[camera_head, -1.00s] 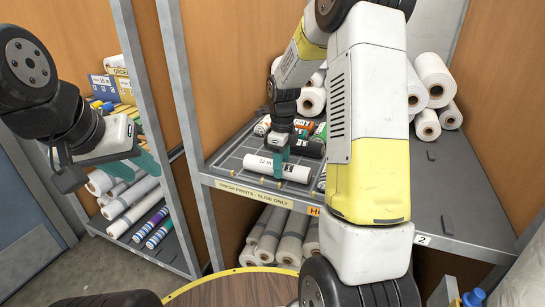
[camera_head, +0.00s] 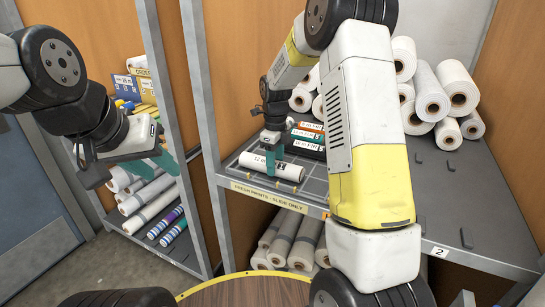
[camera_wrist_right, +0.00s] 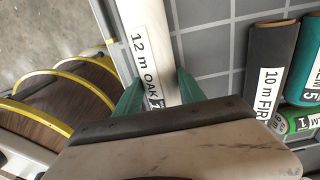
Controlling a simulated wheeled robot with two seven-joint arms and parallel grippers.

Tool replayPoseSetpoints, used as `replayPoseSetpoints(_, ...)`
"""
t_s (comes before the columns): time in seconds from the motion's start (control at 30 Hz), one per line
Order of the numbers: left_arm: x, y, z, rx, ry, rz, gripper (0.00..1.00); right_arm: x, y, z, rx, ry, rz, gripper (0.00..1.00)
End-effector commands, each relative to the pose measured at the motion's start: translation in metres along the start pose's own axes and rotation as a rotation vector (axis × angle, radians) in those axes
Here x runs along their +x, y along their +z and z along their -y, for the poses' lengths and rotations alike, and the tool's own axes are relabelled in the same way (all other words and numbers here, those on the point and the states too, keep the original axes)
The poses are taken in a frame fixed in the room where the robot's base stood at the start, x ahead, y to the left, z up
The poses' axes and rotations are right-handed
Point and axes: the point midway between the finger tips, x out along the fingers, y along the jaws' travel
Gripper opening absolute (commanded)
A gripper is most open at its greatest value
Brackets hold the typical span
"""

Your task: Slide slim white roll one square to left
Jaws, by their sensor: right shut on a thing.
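The slim white roll (camera_head: 272,166), labelled 12 m, lies on the gridded shelf (camera_head: 318,188) near its front left corner. In the right wrist view the roll (camera_wrist_right: 146,40) shows its "12 m OAK" label. My right gripper (camera_head: 272,160) comes down from above, with its green fingers (camera_wrist_right: 160,92) on either side of the roll and shut on it. The roll rests low at the shelf surface. My left gripper (camera_head: 160,162) hangs empty at the left by the side rack, its green fingers apart.
Dark labelled rolls (camera_head: 310,140) lie behind the white roll; a dark 10 m roll (camera_wrist_right: 270,70) is at the right in the wrist view. White rolls (camera_head: 455,90) are stacked at the back right. A grey post (camera_head: 208,110) stands at the shelf's left. Bare grid separates the held roll from the dark one.

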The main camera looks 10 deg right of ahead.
Motion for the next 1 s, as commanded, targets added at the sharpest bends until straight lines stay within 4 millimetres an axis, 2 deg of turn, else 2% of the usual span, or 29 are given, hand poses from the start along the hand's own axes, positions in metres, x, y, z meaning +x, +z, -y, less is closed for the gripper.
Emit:
replayPoseSetpoints(0.13, 0.000, 0.000, 0.000, 0.000, 0.000, 0.000, 0.36, 0.000, 0.000, 0.000, 0.000, -0.001, 0.001, 0.01)
replayPoseSetpoints(0.17, 0.000, 0.000, 0.000, 0.000, 0.000, 0.000, 0.36, 0.000, 0.000, 0.000, 0.000, -0.001, 0.001, 0.51)
replayPoseSetpoints(0.27, 0.000, 0.000, 0.000, 0.000, 0.000, 0.000, 0.36, 0.000, 0.000, 0.000, 0.000, -0.001, 0.001, 0.70)
replayPoseSetpoints(0.57, 0.000, 0.000, 0.000, 0.000, 0.000, 0.000, 0.36, -0.001, 0.000, 0.000, -0.001, 0.000, 0.000, 0.72)
replayPoseSetpoints(0.67, 0.000, 0.000, 0.000, 0.000, 0.000, 0.000, 0.36, -0.006, 0.000, 0.000, -0.001, -0.002, 0.002, 0.72)
replayPoseSetpoints(1.0, 0.000, 0.000, 0.000, 0.000, 0.000, 0.000, 0.36, -0.061, 0.001, 0.000, -0.001, -0.003, 0.003, 0.72)
